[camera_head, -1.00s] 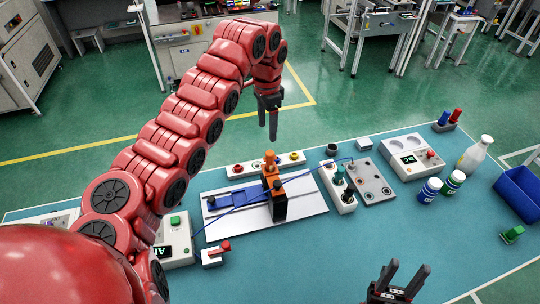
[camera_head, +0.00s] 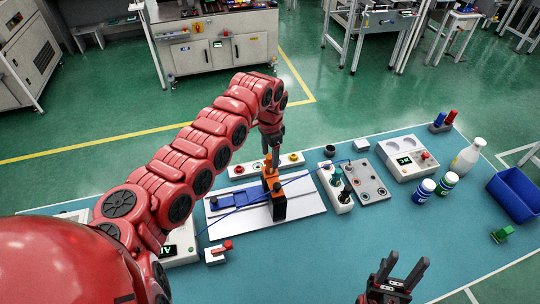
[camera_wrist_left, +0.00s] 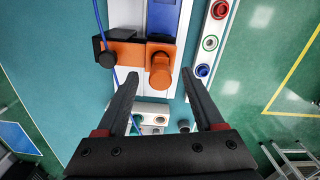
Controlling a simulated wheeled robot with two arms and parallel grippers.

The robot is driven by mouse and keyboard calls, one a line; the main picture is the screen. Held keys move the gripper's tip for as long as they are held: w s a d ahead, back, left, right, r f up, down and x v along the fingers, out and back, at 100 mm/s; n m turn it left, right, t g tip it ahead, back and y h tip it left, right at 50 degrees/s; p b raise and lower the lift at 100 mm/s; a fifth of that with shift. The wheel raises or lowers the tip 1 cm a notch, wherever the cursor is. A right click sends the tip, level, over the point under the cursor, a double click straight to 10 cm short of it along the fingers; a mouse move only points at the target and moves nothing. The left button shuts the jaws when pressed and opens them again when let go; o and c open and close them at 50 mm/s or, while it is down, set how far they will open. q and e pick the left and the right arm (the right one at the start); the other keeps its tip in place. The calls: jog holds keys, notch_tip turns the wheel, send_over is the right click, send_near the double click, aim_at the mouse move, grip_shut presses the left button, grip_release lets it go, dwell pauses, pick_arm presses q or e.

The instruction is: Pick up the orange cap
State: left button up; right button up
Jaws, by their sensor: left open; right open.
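The orange cap (camera_head: 269,157) sits on top of the orange and black bracket (camera_head: 279,204) on the white plate of the blue slide fixture. In the left wrist view the orange cap (camera_wrist_left: 161,72) shows as a round knob beyond and between my open fingers. My left gripper (camera_head: 272,160) is open and points down at the cap in the head view, partly overlapping it. My right gripper (camera_head: 402,262) is open and empty at the front of the table.
A blue cable (camera_head: 230,211) runs across the fixture. A box with coloured buttons (camera_head: 247,170) stands behind it. A connector block (camera_head: 335,188) and grey panel (camera_head: 367,181) stand to the right. Bottles (camera_head: 468,157) and a blue bin (camera_head: 516,192) are farther right. The front middle table is clear.

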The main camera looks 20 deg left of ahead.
pick_arm(q)
grip_shut()
jog(key=shift+r, duration=0.15)
dwell(0.4)
